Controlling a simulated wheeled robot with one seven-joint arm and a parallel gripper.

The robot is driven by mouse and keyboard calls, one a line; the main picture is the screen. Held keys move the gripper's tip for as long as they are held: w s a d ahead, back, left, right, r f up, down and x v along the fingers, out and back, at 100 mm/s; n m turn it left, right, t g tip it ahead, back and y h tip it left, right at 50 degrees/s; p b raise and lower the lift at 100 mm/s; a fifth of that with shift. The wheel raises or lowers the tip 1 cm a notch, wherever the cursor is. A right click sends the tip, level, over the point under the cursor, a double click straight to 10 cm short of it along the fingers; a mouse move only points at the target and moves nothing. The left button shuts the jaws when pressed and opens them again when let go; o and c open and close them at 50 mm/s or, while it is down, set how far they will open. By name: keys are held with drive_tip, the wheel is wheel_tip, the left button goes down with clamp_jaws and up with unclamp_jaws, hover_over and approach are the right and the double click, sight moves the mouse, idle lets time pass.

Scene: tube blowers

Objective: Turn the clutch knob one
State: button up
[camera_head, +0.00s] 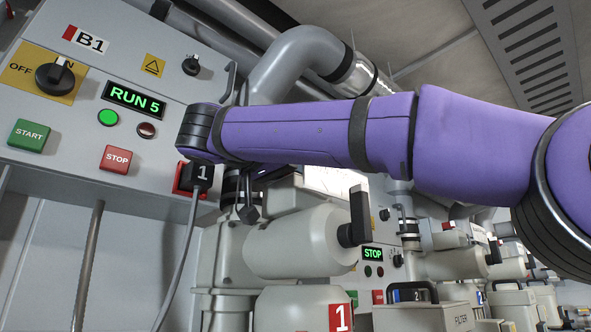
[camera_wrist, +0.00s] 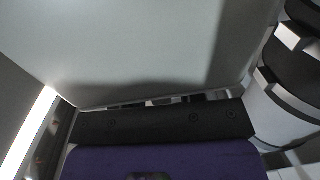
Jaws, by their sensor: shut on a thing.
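In the head view, my purple arm crosses from the right and ends in a dark joint close to the grey panel of machine B1 (camera_head: 60,160); my gripper is hidden there. The wrist view shows what looks like the dark bolted body of my gripper (camera_wrist: 155,120), with a large grey surface in front. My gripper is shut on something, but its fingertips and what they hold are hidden. I cannot pick out clutch knob one with certainty. A black handle (camera_head: 359,215) stands on the end of a beige cylinder, clear of my arm, above a red tag marked 1 (camera_head: 341,318).
The panel has an OFF/ON rotary switch (camera_head: 54,76), a RUN 5 display (camera_head: 134,100), a lit green lamp and START and STOP buttons. A black block marked 1 (camera_head: 202,174) with a cable sits just below my arm's end. Pipes and more machines stand behind.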

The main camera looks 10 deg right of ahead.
drive_tip(key=shift+m+g+h, duration=0.3)
drive_tip(key=shift+g, duration=0.1)
drive_tip(key=o, duration=0.6)
drive_tip(key=shift+v, duration=5.4)
